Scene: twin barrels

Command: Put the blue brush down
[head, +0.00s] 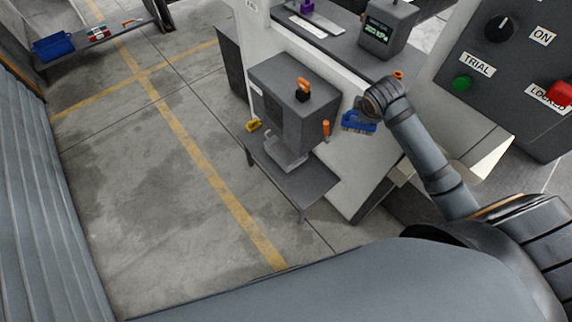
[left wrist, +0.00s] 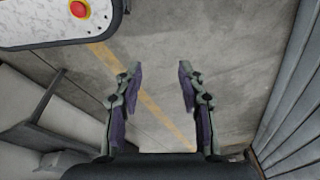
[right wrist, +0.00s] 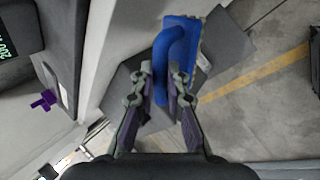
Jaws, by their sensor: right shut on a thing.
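The blue brush (head: 357,123) hangs below my right wrist in the head view, bristles downward, beside the white side of the machine. In the right wrist view its blue body (right wrist: 190,42) and curved handle show. My right gripper (right wrist: 160,82) is shut on that handle. The brush is above the grey bench (head: 318,180); whether it touches anything there I cannot tell. My left gripper (left wrist: 158,72) is open and empty over the floor in the left wrist view. It does not show in the head view.
A grey box-shaped machine (head: 285,105) with an orange-topped part stands on the bench. A yellow item (head: 254,125) and an orange-handled tool (head: 326,130) are beside it. A control panel (head: 510,65) is at the right. The floor at left is clear; a blue bin (head: 53,46) is far left.

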